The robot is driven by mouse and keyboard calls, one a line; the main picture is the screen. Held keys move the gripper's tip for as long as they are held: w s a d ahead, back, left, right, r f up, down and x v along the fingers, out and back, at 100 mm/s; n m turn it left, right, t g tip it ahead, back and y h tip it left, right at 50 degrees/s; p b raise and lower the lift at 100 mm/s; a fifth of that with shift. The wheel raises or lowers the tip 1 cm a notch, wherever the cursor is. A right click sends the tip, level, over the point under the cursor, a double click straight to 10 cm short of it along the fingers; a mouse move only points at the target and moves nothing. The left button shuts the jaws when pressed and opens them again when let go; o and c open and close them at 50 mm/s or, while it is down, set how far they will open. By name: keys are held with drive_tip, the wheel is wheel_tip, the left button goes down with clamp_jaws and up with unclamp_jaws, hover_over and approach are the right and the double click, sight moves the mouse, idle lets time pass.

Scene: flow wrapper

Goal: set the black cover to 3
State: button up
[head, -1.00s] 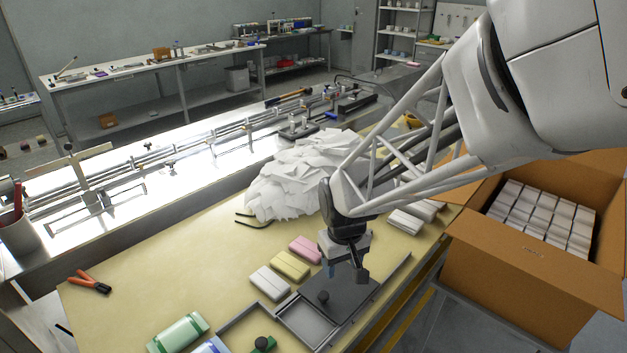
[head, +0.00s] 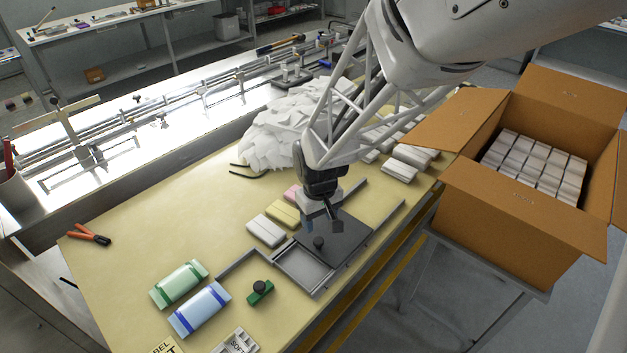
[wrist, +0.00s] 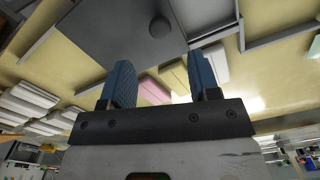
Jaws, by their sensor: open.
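The black cover (head: 345,240) is a flat dark plate with a round black knob (head: 318,243). It lies on a grey metal frame (head: 293,277) on the table and covers part of it, leaving a shallow grey recess bare at its left. My gripper (head: 323,226) is open and empty, above the cover and just behind the knob in the head view. In the wrist view my blue fingertips (wrist: 163,80) are spread, with the cover (wrist: 105,35) and its knob (wrist: 160,27) beyond them. The knob is not between the fingers. I cannot make out any number marks.
A green block with a black knob (head: 260,290) sits left of the frame. White (head: 266,230), yellow (head: 282,213) and pink packs lie behind it. Green (head: 180,284) and blue (head: 200,308) wrapped packs lie front left. An open carton (head: 510,222) stands at right.

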sight(319, 240)
drive_tip(key=shift+f, duration=3.7)
drive_tip(key=shift+c, duration=0.3)
clamp_jaws()
